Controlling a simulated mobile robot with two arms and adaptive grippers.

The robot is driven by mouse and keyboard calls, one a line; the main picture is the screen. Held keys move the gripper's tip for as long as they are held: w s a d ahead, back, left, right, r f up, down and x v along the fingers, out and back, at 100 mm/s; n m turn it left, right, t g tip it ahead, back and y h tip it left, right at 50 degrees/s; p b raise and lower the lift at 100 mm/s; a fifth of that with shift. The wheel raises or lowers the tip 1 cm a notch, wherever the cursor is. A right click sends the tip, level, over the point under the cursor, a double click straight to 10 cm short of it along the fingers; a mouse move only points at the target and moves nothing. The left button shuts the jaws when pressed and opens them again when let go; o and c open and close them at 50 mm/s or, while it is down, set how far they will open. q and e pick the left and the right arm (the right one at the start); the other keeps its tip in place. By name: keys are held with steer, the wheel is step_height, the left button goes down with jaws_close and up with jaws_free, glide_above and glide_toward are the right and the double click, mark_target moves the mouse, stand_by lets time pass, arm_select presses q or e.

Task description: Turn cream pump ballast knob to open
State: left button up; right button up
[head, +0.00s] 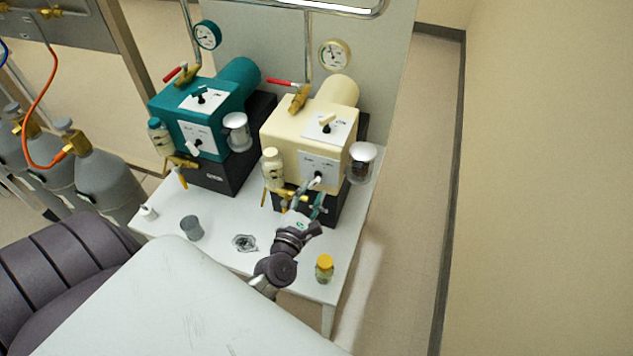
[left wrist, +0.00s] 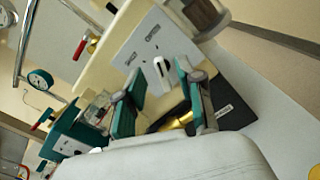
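The cream pump (head: 290,135) stands at the right of the white table. Its lower front panel (head: 318,165) carries a small pale knob with a dark base (head: 318,177). In the left wrist view this knob (left wrist: 161,72) stands out from the white panel (left wrist: 150,45). My left gripper (head: 309,198) is in front of that panel. In the left wrist view its teal fingers (left wrist: 160,75) are apart, one on each side of the knob, with gaps that suggest no contact. The panel's printed words are too small to read. My right gripper is not in view.
A teal pump (head: 205,115) stands to the left. A glass bottle (head: 272,168) and a clear jar (head: 361,163) flank the cream pump. A grey cup (head: 191,228) and a yellow-capped vial (head: 324,268) stand on the table (head: 215,210). Gas cylinders (head: 100,175) are at left.

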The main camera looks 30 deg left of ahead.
arm_select(q)
steer(key=v, duration=0.7)
steer(key=shift+d, duration=0.1)
stand_by(0.5)
